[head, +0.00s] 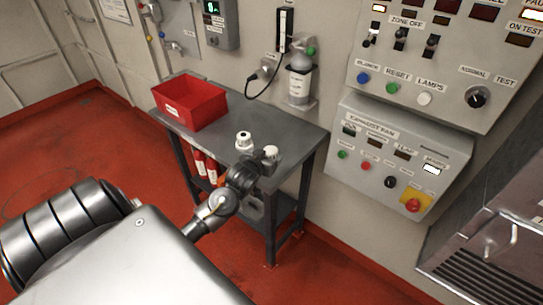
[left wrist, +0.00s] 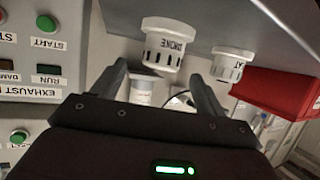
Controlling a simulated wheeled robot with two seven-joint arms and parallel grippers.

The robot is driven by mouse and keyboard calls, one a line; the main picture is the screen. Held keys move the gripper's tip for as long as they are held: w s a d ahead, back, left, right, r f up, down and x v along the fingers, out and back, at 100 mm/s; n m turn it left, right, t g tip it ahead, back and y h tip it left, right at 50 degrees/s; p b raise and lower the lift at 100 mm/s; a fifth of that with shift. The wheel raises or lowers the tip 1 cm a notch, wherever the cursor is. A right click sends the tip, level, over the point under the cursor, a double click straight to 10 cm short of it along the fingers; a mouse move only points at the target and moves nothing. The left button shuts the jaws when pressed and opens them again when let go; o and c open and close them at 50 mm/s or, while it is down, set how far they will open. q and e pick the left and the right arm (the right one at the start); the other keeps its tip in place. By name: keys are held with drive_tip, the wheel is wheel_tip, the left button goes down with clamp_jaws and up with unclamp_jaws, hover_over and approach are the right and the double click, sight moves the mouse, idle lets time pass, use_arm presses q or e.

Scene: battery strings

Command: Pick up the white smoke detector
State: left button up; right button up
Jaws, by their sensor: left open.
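The white smoke detector (left wrist: 164,46), marked SMOKE, stands on the grey table (head: 222,133). In the left wrist view it appears upside down, just ahead of the space between the fingers. In the head view the detector (head: 271,151) shows at the table's near right end, partly behind my gripper. My left gripper (head: 259,160) is open, with its fingers spread toward the detector; it also shows in the left wrist view (left wrist: 158,75). I cannot tell whether they touch. My right gripper is in neither view.
A second white detector (head: 243,141), marked HEAT, stands close by, on the side toward the red bin (head: 190,103). Red cylinders (head: 204,168) are below the tabletop. Control panels (head: 385,165) and a wall bottle (head: 299,82) are behind.

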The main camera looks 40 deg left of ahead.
sight(270, 152)
use_arm(q)
drive_tip(key=shift+w+a+p, duration=0.25)
drive_tip(key=shift+w+p, duration=0.15)
drive_tip(key=shift+w, duration=0.05)
drive_tip(key=p+x, duration=0.1)
drive_tip(key=x, duration=0.3)
drive_tip(key=shift+f, duration=0.1)
drive_tip(key=c, duration=1.1)
